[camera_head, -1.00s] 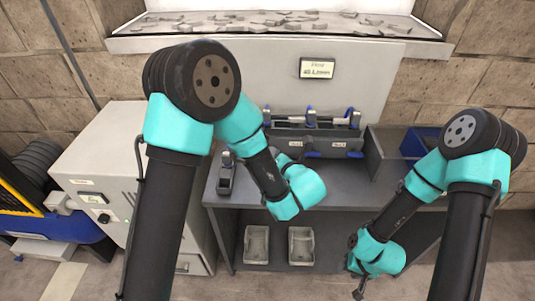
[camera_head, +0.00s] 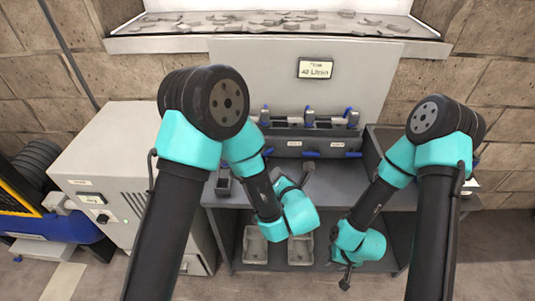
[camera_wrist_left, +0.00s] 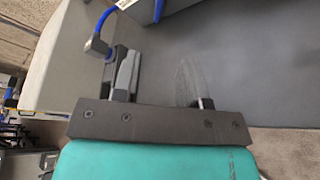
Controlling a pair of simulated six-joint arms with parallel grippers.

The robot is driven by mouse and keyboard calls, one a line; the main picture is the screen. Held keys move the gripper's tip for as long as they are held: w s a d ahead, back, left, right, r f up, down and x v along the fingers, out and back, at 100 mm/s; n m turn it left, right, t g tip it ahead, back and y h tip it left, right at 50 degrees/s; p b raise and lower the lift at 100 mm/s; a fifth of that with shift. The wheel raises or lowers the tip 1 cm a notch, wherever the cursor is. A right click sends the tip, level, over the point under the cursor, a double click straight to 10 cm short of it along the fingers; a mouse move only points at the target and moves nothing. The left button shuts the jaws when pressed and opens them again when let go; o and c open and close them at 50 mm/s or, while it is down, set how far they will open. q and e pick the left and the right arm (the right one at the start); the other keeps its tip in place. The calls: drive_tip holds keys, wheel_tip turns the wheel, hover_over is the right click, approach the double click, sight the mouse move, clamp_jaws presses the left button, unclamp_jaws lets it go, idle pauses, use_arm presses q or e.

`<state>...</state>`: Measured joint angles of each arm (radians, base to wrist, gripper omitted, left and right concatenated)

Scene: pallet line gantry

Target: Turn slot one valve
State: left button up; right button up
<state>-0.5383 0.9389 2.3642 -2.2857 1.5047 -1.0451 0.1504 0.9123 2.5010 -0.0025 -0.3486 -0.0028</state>
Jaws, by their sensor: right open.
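The grey slot fixture (camera_head: 316,134) stands at the back of the bench. Two small labels on its front are too small to read. A blue lever (camera_head: 311,154) sits below the left label and a second blue lever (camera_head: 352,154) below the right one. I cannot tell which is slot one's valve. My left gripper (camera_wrist_left: 158,78) is open in the left wrist view, its fingers apart with nothing clearly held. In the head view its arm is over the bench in front of the fixture. My right gripper (camera_head: 346,279) is open, low at the bench's front, away from the fixture.
A flow display (camera_head: 315,69) on the back panel seems to read 42 L/min. A grey cabinet (camera_head: 110,165) stands left of the bench. A small dark device (camera_head: 223,182) is on the bench's left end. Grey trays (camera_head: 255,246) are on the lower shelf.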

use_arm(q)
drive_tip(key=x, duration=1.7)
drive_tip(key=shift+r, duration=0.1)
drive_tip(key=shift+c, duration=0.3)
clamp_jaws()
